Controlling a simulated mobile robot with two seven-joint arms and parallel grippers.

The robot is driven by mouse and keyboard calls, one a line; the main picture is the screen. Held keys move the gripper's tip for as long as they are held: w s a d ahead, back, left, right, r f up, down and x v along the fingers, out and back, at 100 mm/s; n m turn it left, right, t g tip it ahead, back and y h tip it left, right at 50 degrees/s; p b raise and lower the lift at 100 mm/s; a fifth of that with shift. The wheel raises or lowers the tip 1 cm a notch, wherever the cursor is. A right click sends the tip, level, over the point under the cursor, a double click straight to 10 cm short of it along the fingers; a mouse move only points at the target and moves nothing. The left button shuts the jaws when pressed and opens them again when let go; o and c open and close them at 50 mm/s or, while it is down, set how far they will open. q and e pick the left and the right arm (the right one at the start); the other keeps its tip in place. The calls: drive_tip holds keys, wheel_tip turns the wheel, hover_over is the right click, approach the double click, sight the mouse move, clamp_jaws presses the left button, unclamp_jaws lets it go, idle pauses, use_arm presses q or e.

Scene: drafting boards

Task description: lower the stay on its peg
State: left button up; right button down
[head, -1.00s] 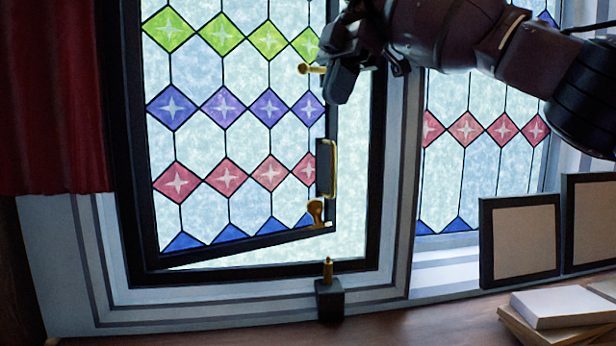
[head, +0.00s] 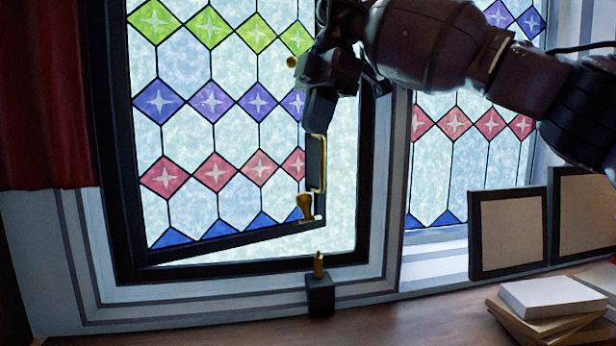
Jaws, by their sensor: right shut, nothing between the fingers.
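The leaded casement sash (head: 235,236) stands ajar, with bright glass showing between its bottom edge and the frame. A brass fitting with a rounded knob (head: 305,207), which looks like the stay, is at the sash's lower right corner, raised above the peg and apart from it. The brass peg (head: 319,265) stands upright on a black block (head: 320,296) on the sill. A black plate with a brass handle (head: 317,165) is on the sash edge. My right gripper (head: 318,122) is shut and empty, just above this handle; I cannot tell if they touch. My left gripper is not in view.
A red curtain (head: 42,100) hangs at the left. Two framed panels (head: 508,232) lean at the right, with stacked books (head: 550,297) in front. A small brass knob (head: 291,62) shows beside my right gripper. The wooden surface (head: 420,318) around the block is mostly clear.

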sight(303, 193)
drive_tip(key=x, duration=0.5)
drive_tip(key=d+x, duration=0.1)
drive_tip(key=x, duration=0.2)
drive_tip(key=shift+w+a+f, duration=0.1)
drive_tip(key=shift+w+f, duration=0.05)
drive_tip(key=shift+f, duration=0.2)
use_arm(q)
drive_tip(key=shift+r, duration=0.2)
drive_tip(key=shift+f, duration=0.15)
